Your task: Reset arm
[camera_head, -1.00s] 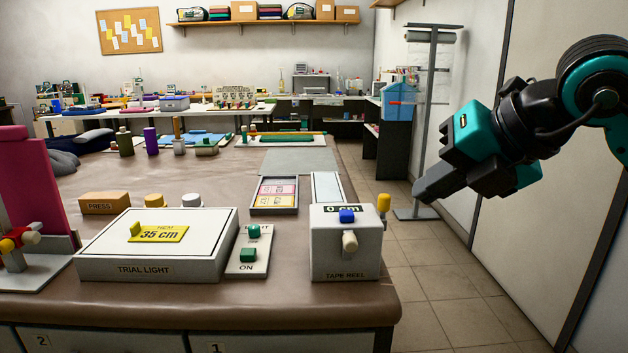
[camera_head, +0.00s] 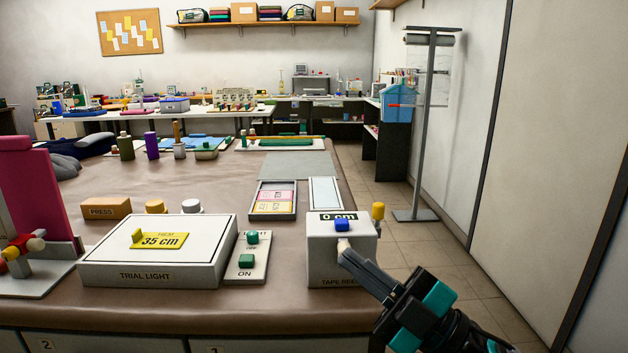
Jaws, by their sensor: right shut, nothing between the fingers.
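My right gripper (camera_head: 346,250) comes in from the lower right. Its fingers are shut and empty, and the tips are right at the cream knob (camera_head: 342,245) on the front of the white tape reel box (camera_head: 322,227). Whether the tips touch the knob I cannot tell. The box has a blue button (camera_head: 342,225) and a display reading 0 cm on top, and a yellow knob (camera_head: 378,211) at its right side. My forearm hides part of the box's lower right front. My left gripper is not in view.
Left of the box are a switch plate (camera_head: 247,268) with green buttons and the white trial light box (camera_head: 150,277) with a yellow 35 cm tag (camera_head: 160,240). A pink upright panel (camera_head: 30,195) stands at the far left. Floor (camera_head: 450,240) to the right is open.

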